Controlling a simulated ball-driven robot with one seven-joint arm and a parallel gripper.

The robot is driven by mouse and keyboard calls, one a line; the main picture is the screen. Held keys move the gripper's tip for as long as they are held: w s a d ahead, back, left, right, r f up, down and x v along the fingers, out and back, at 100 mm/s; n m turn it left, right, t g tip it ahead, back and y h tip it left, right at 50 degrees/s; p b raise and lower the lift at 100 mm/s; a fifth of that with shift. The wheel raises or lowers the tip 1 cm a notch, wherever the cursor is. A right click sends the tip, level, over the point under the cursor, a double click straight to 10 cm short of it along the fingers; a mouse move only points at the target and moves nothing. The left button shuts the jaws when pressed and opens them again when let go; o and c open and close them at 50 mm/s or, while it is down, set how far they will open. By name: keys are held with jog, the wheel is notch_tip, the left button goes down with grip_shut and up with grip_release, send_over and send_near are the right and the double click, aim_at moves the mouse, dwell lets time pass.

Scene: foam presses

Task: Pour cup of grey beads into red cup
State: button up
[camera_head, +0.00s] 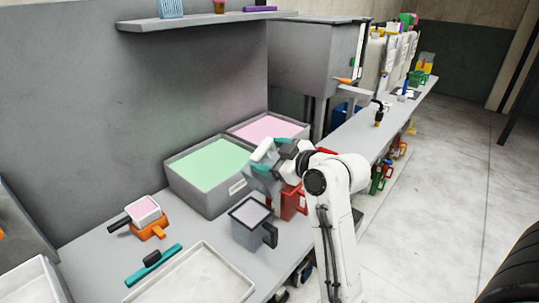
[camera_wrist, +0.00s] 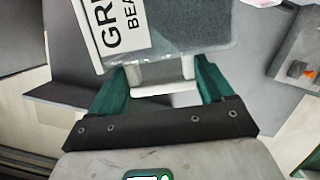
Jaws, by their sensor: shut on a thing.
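My gripper (camera_wrist: 162,78) is shut on the pale handle of the cup of grey beads (camera_wrist: 195,25). The cup's label, cut off by the frame, shows "GRE" and "BEA". In the head view my gripper (camera_head: 277,153) holds this grey cup (camera_head: 262,182) above the bench, and the cup looks tilted. The red cup (camera_head: 294,202) stands on the bench just below and to the right of the held cup, partly hidden by my arm and gripper. Whether beads are leaving the held cup cannot be told.
A grey jug with a black handle (camera_head: 250,235) stands close in front. Bins of green (camera_head: 190,196) and pink material (camera_head: 240,130) sit behind. A small pan on an orange base (camera_head: 152,228), a teal tool (camera_head: 153,264) and a white tray (camera_head: 190,290) lie to the left.

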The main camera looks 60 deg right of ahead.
aim_at(266, 179)
jog(key=shift+s+d+f+m+y+p, duration=0.15)
jog(key=shift+d+m+y+p, duration=0.15)
jog(key=shift+d+m+p, duration=0.5)
jog(key=shift+a, duration=0.1)
jog(key=shift+a+n+b, duration=0.65)
jog(key=shift+a+n, duration=0.2)
jog(key=shift+n, duration=0.05)
jog(key=n+b, duration=0.1)
jog(key=a+n+h+b, duration=0.2)
jog(key=shift+w+a+f, duration=0.1)
jog(key=shift+w+f, duration=0.2)
jog(key=shift+w, duration=0.1)
jog(key=shift+a+f+n+h+b, duration=0.35)
jog(key=shift+f+n+h+b, duration=0.05)
jog(key=shift+n+b, duration=0.5)
jog(key=shift+w+a+f+n+t+b, duration=0.1)
jog(key=shift+f+n+t+b, duration=0.35)
jog(key=shift+n+b, duration=0.35)
jog(key=f+n+h+b, duration=0.1)
jog(key=n+b, duration=0.1)
jog(key=shift+f+b, duration=0.35)
jog(key=shift+d+f+n+t+h+b, duration=0.15)
jog(key=shift+d+n+t+b, duration=0.15)
jog(key=shift+n, duration=0.4)
jog(key=shift+d+r+n+t+h+b, duration=0.15)
jog(key=shift+n+b, duration=0.25)
jog(key=shift+n, duration=0.3)
